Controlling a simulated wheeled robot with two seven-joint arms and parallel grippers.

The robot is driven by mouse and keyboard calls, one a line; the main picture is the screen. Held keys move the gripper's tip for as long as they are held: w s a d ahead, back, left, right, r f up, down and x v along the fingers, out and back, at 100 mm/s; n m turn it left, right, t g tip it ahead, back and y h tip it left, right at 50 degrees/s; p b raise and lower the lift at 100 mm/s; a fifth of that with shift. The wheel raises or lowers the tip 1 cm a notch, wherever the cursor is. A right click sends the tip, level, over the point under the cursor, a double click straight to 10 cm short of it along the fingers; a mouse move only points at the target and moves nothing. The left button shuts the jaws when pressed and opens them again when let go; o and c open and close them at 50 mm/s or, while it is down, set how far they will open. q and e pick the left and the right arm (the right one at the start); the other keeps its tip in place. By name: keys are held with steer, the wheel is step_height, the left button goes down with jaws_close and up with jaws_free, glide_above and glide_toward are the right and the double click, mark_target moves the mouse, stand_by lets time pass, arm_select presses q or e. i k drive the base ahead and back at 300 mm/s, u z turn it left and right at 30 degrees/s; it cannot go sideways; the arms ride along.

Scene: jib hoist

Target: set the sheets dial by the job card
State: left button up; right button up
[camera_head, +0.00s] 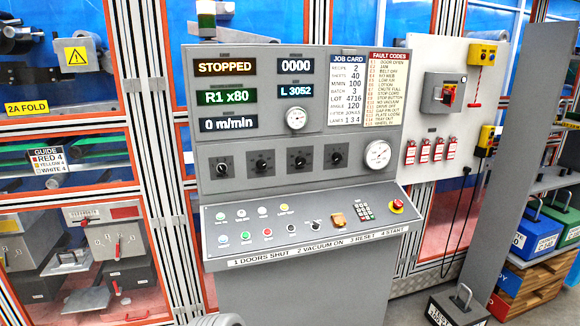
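A grey control console (300,120) stands in the middle of the view. A row of several black dials crosses it: the first (223,168), second (262,163), third (299,160) and fourth (336,156). Their labels are too small to read, so I cannot tell which is the sheets dial. The job card (347,88) at the panel's upper right seems to read recipe 2, sheets 40, M/min 100, batch 3. The green-text display (226,97) reads R1 x80.
Other displays read STOPPED (225,66), 0000 (295,65) and 0 m/min (228,123). Buttons and a red emergency stop (396,205) sit on the sloping desk below the dials. A fault codes card (388,90) is beside the job card. A dark weight (458,308) stands on the floor right.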

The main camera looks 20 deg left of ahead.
mark_target(262, 165)
steer(key=u, duration=0.15)
steer(key=i, duration=0.8)
steer(key=u, duration=0.55)
